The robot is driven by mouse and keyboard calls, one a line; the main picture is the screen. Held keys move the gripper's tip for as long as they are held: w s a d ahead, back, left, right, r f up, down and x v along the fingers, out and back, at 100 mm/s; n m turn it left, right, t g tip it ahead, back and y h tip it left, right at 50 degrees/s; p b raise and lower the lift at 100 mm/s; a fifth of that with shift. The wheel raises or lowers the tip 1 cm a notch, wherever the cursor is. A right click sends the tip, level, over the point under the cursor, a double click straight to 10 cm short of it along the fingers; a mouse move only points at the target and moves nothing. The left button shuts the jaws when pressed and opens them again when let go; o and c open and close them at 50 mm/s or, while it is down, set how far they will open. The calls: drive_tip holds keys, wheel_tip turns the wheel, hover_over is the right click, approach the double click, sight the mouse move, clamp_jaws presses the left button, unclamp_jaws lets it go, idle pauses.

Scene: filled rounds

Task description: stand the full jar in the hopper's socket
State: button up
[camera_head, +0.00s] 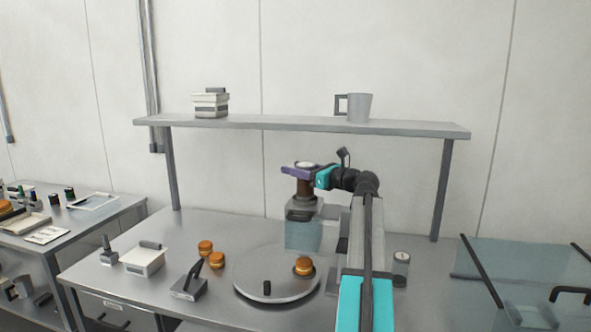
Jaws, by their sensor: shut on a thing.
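My gripper (299,169), with purple jaws, is shut on a dark brown jar (304,187) with a pale round top. The jar is upright, directly above the grey hopper (302,208) in this view. The jar's lower end meets or overlaps the hopper's top in the picture. I cannot tell whether it is in the socket or just above it, as the socket itself is hidden. A translucent teal block (303,236) shows below the hopper's grey top.
A round turntable (268,285) with an orange-brown piece (304,266) stands in front. Two similar pieces (205,247) are to its left. A lidded clear jar (401,262) stands right of my arm. A shelf (300,125) with a mug (359,107) spans above.

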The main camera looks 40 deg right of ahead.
drive_tip(key=shift+f, duration=0.3)
drive_tip(key=shift+f, duration=0.15)
drive_tip(key=o, duration=1.2)
drive_tip(key=s+d+b, duration=0.2)
drive_tip(key=s+b, duration=0.1)
drive_tip(key=s, duration=0.9)
drive_tip(key=shift+w+r, duration=0.1)
drive_tip(key=shift+r, duration=0.1)
